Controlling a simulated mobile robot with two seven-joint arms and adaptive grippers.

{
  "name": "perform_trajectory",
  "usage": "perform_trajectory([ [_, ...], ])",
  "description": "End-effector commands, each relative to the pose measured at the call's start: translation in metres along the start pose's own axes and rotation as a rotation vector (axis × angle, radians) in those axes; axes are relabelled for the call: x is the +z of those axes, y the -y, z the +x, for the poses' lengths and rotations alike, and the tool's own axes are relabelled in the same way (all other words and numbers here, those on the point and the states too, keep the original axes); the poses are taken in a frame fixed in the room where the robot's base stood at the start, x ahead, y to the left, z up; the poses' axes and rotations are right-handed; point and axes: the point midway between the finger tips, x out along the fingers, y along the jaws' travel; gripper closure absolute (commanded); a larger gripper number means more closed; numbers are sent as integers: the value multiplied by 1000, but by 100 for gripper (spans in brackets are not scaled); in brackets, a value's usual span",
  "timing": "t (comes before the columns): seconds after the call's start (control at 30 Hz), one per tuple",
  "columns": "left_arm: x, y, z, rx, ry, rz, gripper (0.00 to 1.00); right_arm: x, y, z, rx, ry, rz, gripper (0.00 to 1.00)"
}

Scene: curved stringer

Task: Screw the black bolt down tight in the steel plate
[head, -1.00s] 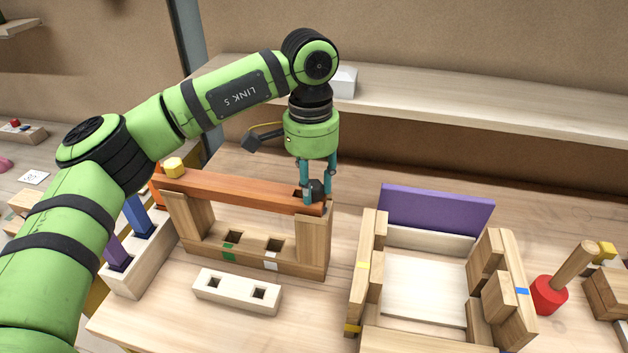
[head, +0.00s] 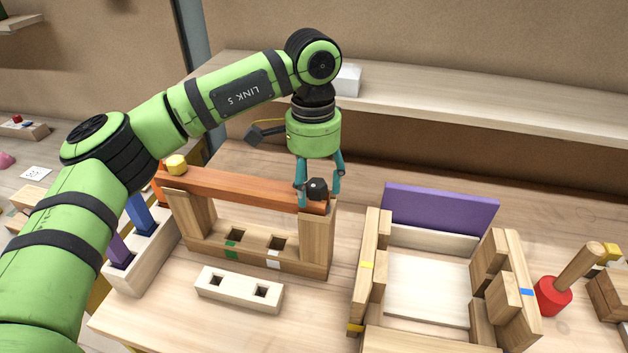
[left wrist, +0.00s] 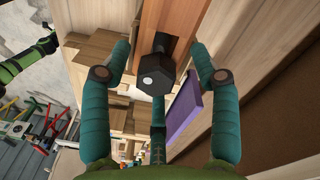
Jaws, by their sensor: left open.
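The black bolt (head: 317,188) has a faceted head and stands at the right end of an orange-brown beam (head: 240,188). No steel plate is plain to see; the beam looks wooden. My left gripper (head: 318,199) is open, pointing down, with its teal fingers spread around the bolt head. In the left wrist view the bolt head (left wrist: 155,72) lies between the spread fingers, with a gap on both sides. My right gripper is not in view.
A yellow bolt (head: 176,165) stands at the beam's left end. Wooden uprights (head: 316,235) carry the beam. A pale block with two holes (head: 239,290) lies in front. A wooden frame with a purple board (head: 440,212) and a red-headed mallet (head: 553,295) stand to the right.

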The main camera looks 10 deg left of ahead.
Motion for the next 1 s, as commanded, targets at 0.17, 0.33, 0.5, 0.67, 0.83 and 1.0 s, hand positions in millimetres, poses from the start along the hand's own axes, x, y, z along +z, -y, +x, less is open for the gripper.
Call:
perform_trajectory([
  [0.17,0,-1,0,-1,-6,-71,38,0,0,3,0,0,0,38],
  [0.33,0,-2,0,-1,-15,-323,38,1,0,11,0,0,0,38],
  [0.5,1,-4,-1,0,-19,-495,38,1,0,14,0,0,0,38],
  [0.67,1,-4,-1,1,-21,-574,38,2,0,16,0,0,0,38],
  [0.83,1,-6,0,1,-28,-814,38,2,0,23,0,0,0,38],
  [1.0,1,-7,-1,2,-33,-1003,38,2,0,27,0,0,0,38],
])
